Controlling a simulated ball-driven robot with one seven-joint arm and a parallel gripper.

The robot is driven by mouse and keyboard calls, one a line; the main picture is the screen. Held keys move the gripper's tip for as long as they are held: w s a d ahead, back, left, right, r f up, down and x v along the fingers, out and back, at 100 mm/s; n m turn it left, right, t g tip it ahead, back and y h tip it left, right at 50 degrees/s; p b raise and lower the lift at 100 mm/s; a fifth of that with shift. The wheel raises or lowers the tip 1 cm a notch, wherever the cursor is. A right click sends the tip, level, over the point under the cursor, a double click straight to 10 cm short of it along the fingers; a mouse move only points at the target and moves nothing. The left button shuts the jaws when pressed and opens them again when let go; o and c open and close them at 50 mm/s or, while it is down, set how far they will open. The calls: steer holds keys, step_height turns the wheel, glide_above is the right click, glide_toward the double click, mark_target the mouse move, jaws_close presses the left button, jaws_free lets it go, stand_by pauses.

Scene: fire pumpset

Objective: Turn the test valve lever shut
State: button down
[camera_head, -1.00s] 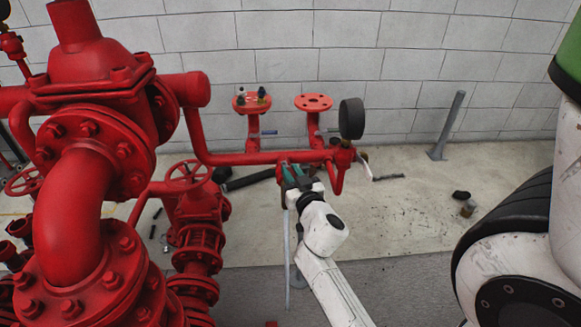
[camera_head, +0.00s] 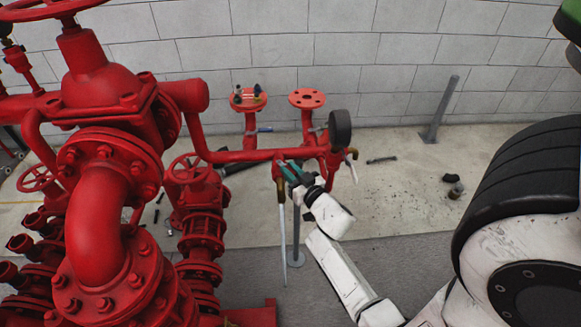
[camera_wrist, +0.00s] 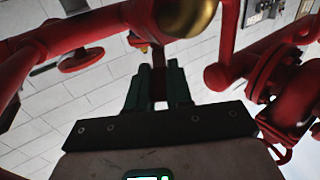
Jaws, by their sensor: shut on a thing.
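In the head view my gripper (camera_head: 287,168) is at the near side of the horizontal red pipe (camera_head: 240,156), close to the hanging pale spout (camera_head: 282,225). In the wrist view its two dark green fingers (camera_wrist: 158,90) are closed around a narrow dark red piece (camera_wrist: 158,78), which appears to be the test valve lever. In the head view the fingers and wrist cover most of the lever, so its angle cannot be told there. A brass rounded part (camera_wrist: 188,14) is just above the fingers in the wrist view.
A large red pump assembly (camera_head: 100,190) fills the left. A grey post (camera_head: 440,108) stands at the right.

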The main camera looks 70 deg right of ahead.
stand_by(0.3)
steer(key=c, duration=1)
jaws_free()
steer(key=shift+b+v, duration=1)
steer(key=shift+v, duration=4.4)
steer(key=shift+c, duration=0.3)
